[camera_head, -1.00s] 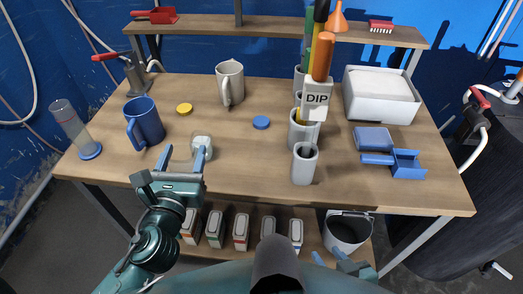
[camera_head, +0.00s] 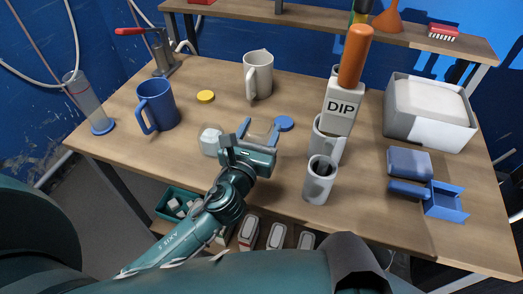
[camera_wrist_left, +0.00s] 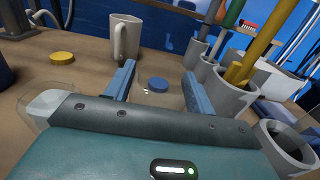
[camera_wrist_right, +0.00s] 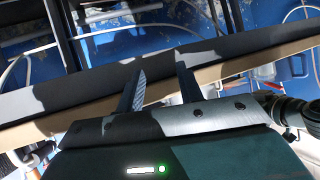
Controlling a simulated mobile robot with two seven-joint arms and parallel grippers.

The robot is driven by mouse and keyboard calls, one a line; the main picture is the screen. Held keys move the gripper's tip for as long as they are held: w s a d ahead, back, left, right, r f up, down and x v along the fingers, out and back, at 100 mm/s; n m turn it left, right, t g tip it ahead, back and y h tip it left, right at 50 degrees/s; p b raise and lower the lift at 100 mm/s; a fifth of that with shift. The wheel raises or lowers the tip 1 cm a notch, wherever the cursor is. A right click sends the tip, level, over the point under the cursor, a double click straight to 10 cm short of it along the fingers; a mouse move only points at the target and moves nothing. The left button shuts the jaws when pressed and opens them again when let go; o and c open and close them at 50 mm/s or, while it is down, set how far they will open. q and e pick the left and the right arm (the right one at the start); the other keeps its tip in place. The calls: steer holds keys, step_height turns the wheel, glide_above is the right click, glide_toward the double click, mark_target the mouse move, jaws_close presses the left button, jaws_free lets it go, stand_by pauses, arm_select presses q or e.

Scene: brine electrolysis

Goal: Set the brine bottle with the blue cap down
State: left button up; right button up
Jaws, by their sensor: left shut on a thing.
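My left gripper (camera_head: 258,131) is over the front middle of the workbench (camera_head: 240,185), its fingers spread around a clear, hard-to-see bottle (camera_wrist_left: 148,97). I cannot tell whether the bottle's base touches the bench. A flat blue cap (camera_head: 284,123) lies on the bench just beyond the fingers; it also shows between them in the left wrist view (camera_wrist_left: 158,83). A clear vessel with white contents (camera_head: 211,140) stands left of the gripper. A yellow cap (camera_head: 205,96) lies farther back. My right gripper (camera_wrist_right: 160,68) is open and empty, away from the bench top.
A grey mug (camera_head: 258,75) stands behind, a blue mug (camera_head: 157,106) at left. A white tray (camera_head: 430,108) and blue dustpan (camera_head: 442,199) are farther right.

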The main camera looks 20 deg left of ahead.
arm_select(q)
step_height(320, 180, down, 4)
steer(key=shift+f+b, duration=0.25)
steer(key=shift+b, duration=0.85)
steer(key=shift+f, duration=0.3)
arm_select(e)
steer(key=shift+w+f+m, duration=0.4)
steer(key=shift+f, duration=0.15)
arm_select(q)
steer(key=shift+f, duration=0.2)
steer(key=o, duration=1.1)
arm_select(e)
steer(key=shift+s+f, duration=0.1)
